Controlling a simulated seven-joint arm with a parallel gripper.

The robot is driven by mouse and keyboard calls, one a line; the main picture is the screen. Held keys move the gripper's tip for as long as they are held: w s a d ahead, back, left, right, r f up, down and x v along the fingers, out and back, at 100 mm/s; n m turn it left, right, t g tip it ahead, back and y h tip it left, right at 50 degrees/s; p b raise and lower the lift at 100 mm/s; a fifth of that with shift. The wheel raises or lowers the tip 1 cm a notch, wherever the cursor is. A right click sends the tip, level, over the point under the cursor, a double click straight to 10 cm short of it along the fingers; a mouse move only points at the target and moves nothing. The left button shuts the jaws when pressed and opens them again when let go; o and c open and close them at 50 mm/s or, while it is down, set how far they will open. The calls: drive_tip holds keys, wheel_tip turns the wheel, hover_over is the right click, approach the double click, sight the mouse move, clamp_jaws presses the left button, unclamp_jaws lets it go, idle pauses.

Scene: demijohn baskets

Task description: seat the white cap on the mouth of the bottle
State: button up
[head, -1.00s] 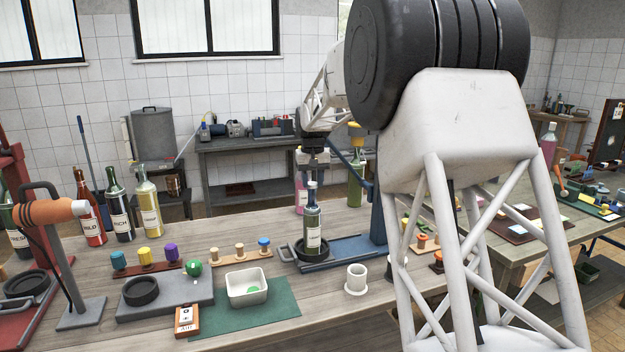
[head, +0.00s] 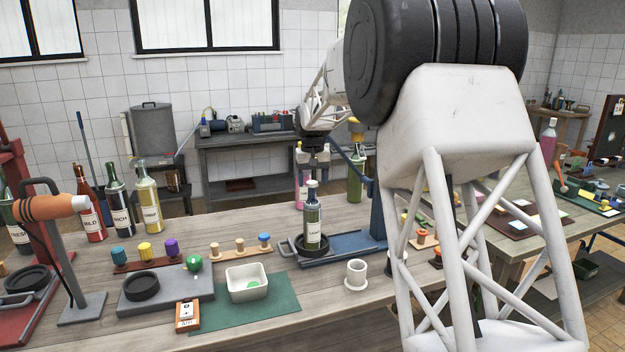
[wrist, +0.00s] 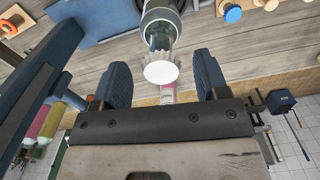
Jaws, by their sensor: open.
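The bottle (head: 313,222) is dark green with a pale label and stands upright in the blue fixture on the bench. The white cap (head: 312,183) is at the top of its neck. In the wrist view the cap (wrist: 161,72) shows as a white disc with a fluted skirt, in line with the bottle neck, which it partly hides. I cannot tell how tightly it sits. My gripper (wrist: 160,68) is open, with one finger on each side of the cap and a visible gap to both. In the head view my gripper (head: 314,168) is just above the bottle.
The blue fixture (head: 350,245) has an upright post (head: 378,213) close to the right of the bottle. A white cup (head: 356,272) stands in front. A white tray (head: 247,283) lies on a green mat (head: 275,311) to the left. A pink bottle (head: 302,190) stands behind.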

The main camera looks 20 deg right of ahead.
sight(313, 183)
drive_tip(key=shift+r, duration=0.15)
drive_tip(key=shift+r, duration=3.8)
drive_tip(key=s+a+t, duration=0.1)
drive_tip(key=s+a, duration=0.4)
drive_tip(key=s, duration=0.9)
drive_tip(key=s+a, duration=0.4)
drive_tip(key=s, duration=1.1)
drive_tip(key=s+a+f, duration=0.1)
drive_tip(key=s+f, duration=0.2)
drive_tip(key=s, duration=0.5)
drive_tip(key=s+a+f+t, duration=0.1)
drive_tip(key=s+f, duration=0.3)
drive_tip(key=s, duration=0.5)
drive_tip(key=s+a+f+n, duration=0.1)
drive_tip(key=s+f, duration=0.3)
drive_tip(key=s, duration=0.4)
drive_tip(key=shift+s+a+t, duration=0.3)
drive_tip(key=shift+s+a, duration=0.1)
drive_tip(key=shift+a, duration=0.35)
